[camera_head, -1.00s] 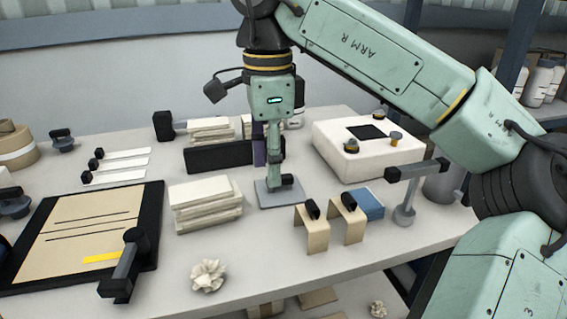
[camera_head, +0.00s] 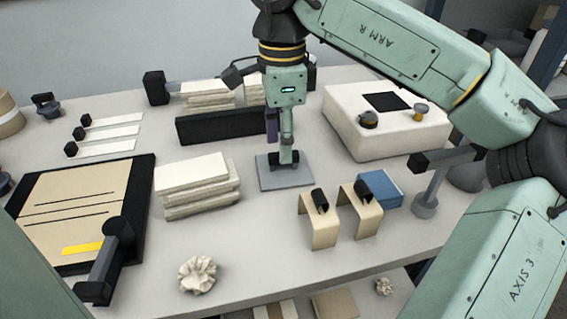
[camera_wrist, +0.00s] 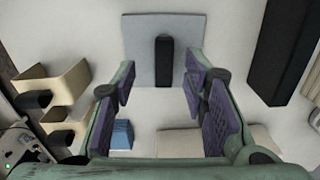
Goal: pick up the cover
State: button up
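The cover appears to be the flat grey plate (camera_head: 270,181) with a black handle, lying on the table. In the wrist view the plate (camera_wrist: 140,40) is at the top centre, its dark upright handle (camera_wrist: 164,62) near the middle of the plate. My gripper (camera_head: 285,152) is over the plate, pointing down, close to the handle. In the wrist view my gripper (camera_wrist: 160,80) is open, its purple-padded fingers apart with the handle between them in the picture. Nothing is held. The exact height of the fingertips above the plate is hard to tell.
Two bent tan pieces (camera_head: 319,226) with black grips and a blue block (camera_head: 378,189) stand right of the plate. A paper stack (camera_head: 197,190) is left, a black bar (camera_head: 222,126) behind, a white box (camera_head: 385,140) back right. Bare table lies in front.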

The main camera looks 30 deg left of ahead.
jog(key=f, duration=0.4)
jog(key=shift+w+a+f+p, duration=0.1)
jog(key=shift+w+f+p, duration=0.1)
jog(key=shift+p, duration=0.1)
jog(key=shift+c, duration=0.2)
grip_shut()
